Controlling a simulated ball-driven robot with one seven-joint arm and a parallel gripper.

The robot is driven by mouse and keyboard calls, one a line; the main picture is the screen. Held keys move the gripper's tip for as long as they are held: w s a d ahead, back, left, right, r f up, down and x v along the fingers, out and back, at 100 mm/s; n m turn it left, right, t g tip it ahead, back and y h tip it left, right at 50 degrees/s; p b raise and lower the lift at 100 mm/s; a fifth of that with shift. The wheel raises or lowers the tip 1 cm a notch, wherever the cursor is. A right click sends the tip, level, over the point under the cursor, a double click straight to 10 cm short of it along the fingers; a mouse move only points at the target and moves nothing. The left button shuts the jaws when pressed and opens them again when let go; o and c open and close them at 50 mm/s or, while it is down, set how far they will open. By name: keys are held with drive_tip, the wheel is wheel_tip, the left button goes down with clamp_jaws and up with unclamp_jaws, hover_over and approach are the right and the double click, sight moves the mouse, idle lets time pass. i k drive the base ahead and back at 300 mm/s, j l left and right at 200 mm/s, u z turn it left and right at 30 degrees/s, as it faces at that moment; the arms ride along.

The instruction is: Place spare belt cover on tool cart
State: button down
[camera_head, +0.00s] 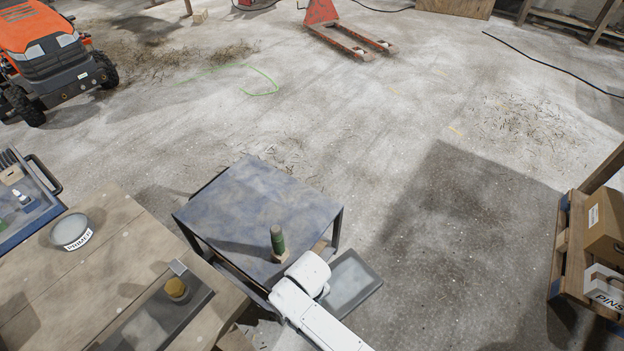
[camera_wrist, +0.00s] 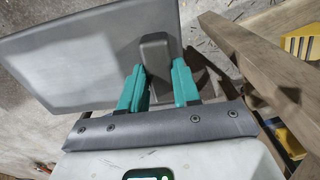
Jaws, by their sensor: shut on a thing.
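The spare belt cover is a flat grey panel (camera_wrist: 80,55) with a raised dark grey grip block (camera_wrist: 155,58). In the wrist view the teal fingers of my gripper (camera_wrist: 159,82) are shut on this block from both sides. In the head view the panel (camera_head: 355,285) shows just right of my white wrist, which hides the fingers. It is beside the near right corner of a blue-grey metal-topped stand (camera_head: 250,195). A blue-edged cart with a dark handle (camera_head: 45,215) is at the far left and looks like a tool cart; I cannot tell which one is the named cart.
A dark green cylinder (camera_head: 277,241) stands on the metal top near my wrist. A wooden bench (camera_head: 110,250) with a labelled tin (camera_head: 73,231) is at left. Boxes (camera_head: 608,225) are at right. A timber beam (camera_wrist: 265,60) passes close to my gripper. Floor beyond the stand is open.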

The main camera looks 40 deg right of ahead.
sight(259, 212)
drive_tip(key=i+l+z, duration=0.25)
drive_tip(key=z, duration=0.15)
drive_tip(key=i+l+z, duration=0.2)
drive_tip(key=z, duration=0.2)
drive_tip(key=i+z, duration=0.35)
drive_tip(key=i+l+u, duration=0.25)
drive_tip(key=i, duration=0.2)
drive_tip(key=i+l+u, duration=0.2)
drive_tip(key=i, duration=0.2)
drive_tip(key=i+l+u, duration=0.1)
drive_tip(key=u, duration=0.3)
drive_tip(key=i+l+u, duration=0.15)
drive_tip(key=u, duration=0.25)
drive_tip(key=i+l+u, duration=0.2)
drive_tip(key=u, duration=0.2)
drive_tip(key=i+l+u, duration=0.1)
drive_tip(key=l+u, duration=0.25)
drive_tip(key=j, duration=0.1)
